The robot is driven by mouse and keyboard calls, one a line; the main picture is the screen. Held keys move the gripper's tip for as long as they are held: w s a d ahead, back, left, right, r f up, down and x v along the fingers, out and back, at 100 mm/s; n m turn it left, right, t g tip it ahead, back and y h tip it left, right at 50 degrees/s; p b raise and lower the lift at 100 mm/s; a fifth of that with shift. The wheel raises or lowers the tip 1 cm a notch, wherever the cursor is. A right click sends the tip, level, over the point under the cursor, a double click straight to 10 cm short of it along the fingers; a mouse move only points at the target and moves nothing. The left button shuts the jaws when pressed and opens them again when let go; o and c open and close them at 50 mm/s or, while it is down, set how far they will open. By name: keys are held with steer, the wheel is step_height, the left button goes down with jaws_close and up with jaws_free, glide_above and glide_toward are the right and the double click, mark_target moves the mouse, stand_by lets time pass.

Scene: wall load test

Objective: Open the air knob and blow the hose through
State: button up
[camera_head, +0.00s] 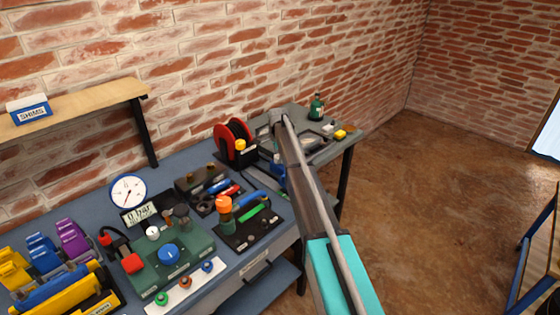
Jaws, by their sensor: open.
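A blue round knob (169,254) sits on a green panel (178,272) on the bench. A smaller white knob (153,232) is behind it. I cannot read a label that tells which is the air knob. My gripper (277,124) is at the far end of my arm, small and partly hidden, over the back of the bench, right of the reel. It looks open and empty, well away from the blue knob.
A round gauge (128,192) stands above a display reading 0 bar (139,214). An orange-topped fitting (224,206) and a blue handle (250,199) are on a black plate. Coloured clamps (72,238) fill the left. A green bottle (317,107) stands far right.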

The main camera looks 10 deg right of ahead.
steer(key=shift+f, duration=0.1)
stand_by(0.3)
steer(key=c, duration=1.1)
steer(key=shift+d, duration=0.2)
steer(key=shift+c, duration=0.2)
steer(key=shift+a, duration=0.1)
